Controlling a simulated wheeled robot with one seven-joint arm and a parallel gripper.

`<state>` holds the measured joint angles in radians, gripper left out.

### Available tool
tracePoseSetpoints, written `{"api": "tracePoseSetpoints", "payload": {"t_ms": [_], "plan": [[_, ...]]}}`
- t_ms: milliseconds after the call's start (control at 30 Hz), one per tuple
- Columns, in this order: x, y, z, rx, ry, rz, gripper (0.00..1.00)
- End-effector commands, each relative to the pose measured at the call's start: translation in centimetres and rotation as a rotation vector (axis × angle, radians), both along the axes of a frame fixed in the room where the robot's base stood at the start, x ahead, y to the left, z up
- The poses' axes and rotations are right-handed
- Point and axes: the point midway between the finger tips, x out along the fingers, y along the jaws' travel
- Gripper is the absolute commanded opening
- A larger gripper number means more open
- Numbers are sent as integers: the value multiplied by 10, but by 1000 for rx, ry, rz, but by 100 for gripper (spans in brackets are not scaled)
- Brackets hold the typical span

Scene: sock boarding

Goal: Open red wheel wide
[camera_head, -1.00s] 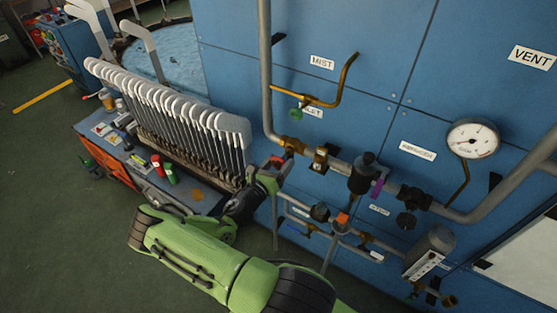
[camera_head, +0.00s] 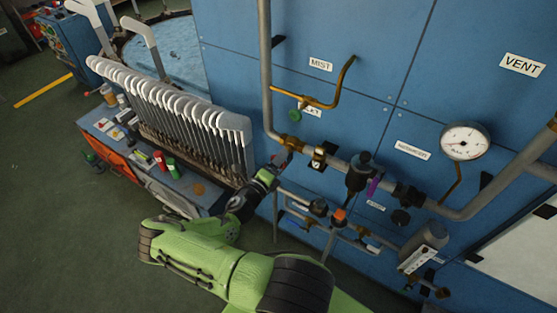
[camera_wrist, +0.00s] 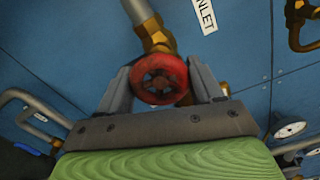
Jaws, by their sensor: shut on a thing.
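The red wheel (camera_wrist: 158,78) is a small round valve handwheel on a brass valve body, and it shows large in the wrist view. My gripper (camera_wrist: 160,88) has one finger on each side of the wheel's rim and is shut on it. In the head view my gripper (camera_head: 280,165) reaches the pipework near the brass valve (camera_head: 291,143). The wheel is mostly hidden there by my gripper. How far the wheel is turned cannot be told.
A grey vertical pipe (camera_head: 265,70) runs down to the brass valve. A green-handled valve (camera_head: 295,115), a gauge (camera_head: 465,141) and a purple lever (camera_head: 373,187) are fixed nearby on the blue panel (camera_head: 340,25). White sock boards (camera_head: 180,108) stand in a row left of my gripper.

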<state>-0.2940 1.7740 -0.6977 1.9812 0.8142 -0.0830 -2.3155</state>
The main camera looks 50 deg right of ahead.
Motion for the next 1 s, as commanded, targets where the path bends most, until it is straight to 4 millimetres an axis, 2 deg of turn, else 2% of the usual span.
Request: {"api": "tracePoseSetpoints", "payload": {"t_ms": [500,1000], "plan": [[1,0,1,-38,415,4,35],[1,0,0,-51,555,4,35]]}}
